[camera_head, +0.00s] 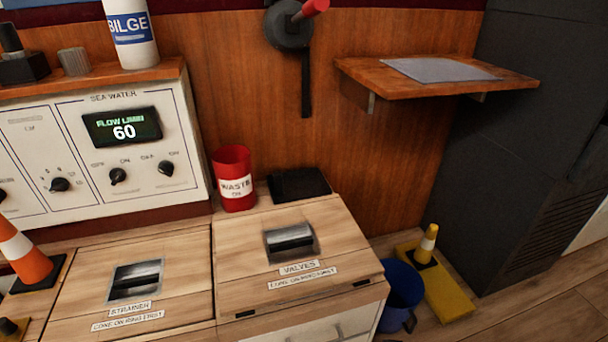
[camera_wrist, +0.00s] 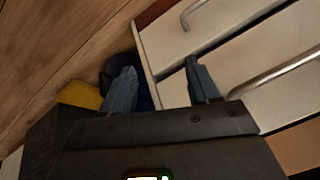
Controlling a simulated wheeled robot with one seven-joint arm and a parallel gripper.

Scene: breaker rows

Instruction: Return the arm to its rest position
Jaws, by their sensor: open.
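My gripper (camera_wrist: 160,78) shows in the wrist view with its two fingers spread wide apart. It is open and nothing is between the fingers. Behind the fingers are the white drawer fronts (camera_wrist: 215,35) with metal bar handles and part of a dark blue bucket. I cannot tell how far the fingers are from the drawers. My arm and gripper do not show in the head view.
A wooden shelf (camera_head: 437,80) juts from the wall.

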